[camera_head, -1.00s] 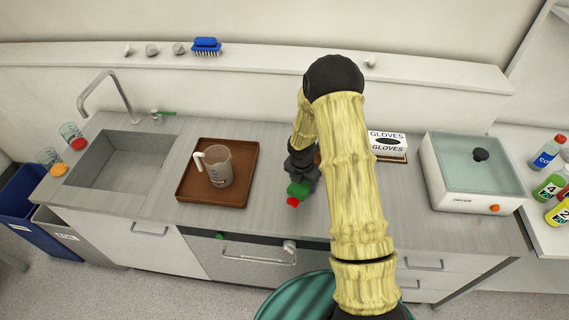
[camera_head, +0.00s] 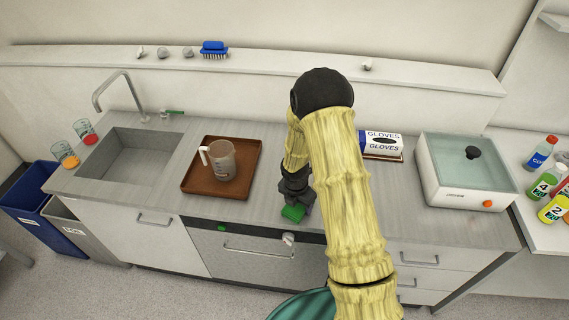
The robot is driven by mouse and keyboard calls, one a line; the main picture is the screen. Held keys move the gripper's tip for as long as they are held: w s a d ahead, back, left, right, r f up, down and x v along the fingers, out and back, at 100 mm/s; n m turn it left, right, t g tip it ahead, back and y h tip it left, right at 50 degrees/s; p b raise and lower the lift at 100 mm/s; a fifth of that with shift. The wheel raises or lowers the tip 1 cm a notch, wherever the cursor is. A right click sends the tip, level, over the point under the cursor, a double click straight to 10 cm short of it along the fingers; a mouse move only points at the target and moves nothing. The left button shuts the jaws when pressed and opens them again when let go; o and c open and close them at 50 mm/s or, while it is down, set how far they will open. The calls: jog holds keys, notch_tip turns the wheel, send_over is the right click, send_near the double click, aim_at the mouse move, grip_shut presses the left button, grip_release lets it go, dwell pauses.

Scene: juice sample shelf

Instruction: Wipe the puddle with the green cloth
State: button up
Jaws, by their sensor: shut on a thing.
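My gripper (camera_head: 294,203) is shut on the green cloth (camera_head: 292,213) at the front of the grey worktop, right of the brown tray. The cloth is a small bunched patch under the gripper, low at the worktop surface. I cannot tell whether it touches the surface. No puddle shows in the head view; the cloth, gripper and arm cover part of the worktop there.
A brown tray (camera_head: 188,187) holds a measuring jug (camera_head: 222,163). The sink (camera_head: 125,160) is at left with two glasses beside it. A gloves box (camera_head: 381,146) and a white lidded bath (camera_head: 455,192) stand at right. The worktop's front edge is close to the gripper.

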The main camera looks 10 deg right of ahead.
jog(key=shift+s+a+r+p, duration=0.1)
jog(key=shift+s+r+p, duration=0.1)
jog(key=shift+s+p, duration=0.15)
notch_tip(320, 180, up, 2)
jog(key=shift+r+p, duration=0.1)
jog(key=shift+p, duration=0.4)
jog(key=shift+w+r+p, duration=0.2)
jog(key=shift+r+p, duration=0.25)
jog(key=shift+p, duration=0.05)
notch_tip(320, 180, up, 5)
jog(key=p, duration=0.4)
jog(key=shift+s+f, duration=0.1)
jog(key=shift+f, duration=0.05)
jog(key=shift+f, duration=0.1)
